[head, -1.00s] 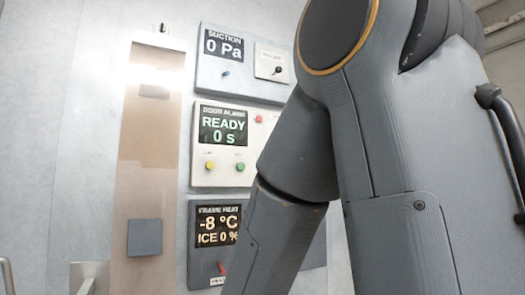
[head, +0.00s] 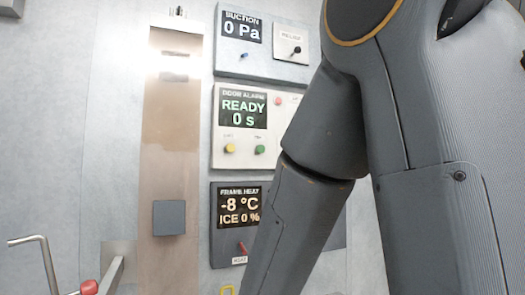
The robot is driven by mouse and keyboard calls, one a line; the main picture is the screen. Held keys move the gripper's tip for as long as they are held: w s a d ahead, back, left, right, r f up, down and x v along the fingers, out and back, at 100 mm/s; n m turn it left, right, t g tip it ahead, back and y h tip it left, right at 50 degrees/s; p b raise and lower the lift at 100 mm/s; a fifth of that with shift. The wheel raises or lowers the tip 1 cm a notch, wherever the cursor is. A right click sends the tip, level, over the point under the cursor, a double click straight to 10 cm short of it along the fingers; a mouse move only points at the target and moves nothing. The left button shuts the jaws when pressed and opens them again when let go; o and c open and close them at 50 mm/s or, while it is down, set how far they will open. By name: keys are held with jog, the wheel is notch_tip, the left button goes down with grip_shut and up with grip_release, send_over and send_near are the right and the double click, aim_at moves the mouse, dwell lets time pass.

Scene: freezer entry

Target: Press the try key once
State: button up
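The door alarm panel (head: 219,158) is a white box on the wall, mid-picture in the head view. Its screen (head: 243,107) reads READY and 0 s. Below the screen are a yellow key (head: 230,148) and a green key (head: 260,149), each under a small label too blurred to read. A red button (head: 278,101) sits right of the screen. I cannot tell from the labels which one is the try key. My grey arm covers the panel's right edge. My gripper is outside the picture.
The suction panel (head: 262,66), reading 0 Pa, is above, and the frame heat panel (head: 219,249), reading -8 °C and ICE 0 %, is below. A tan strip with a grey square plate (head: 169,218) stands left. A bent metal handle (head: 46,258) and red knob (head: 89,287) are lower left.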

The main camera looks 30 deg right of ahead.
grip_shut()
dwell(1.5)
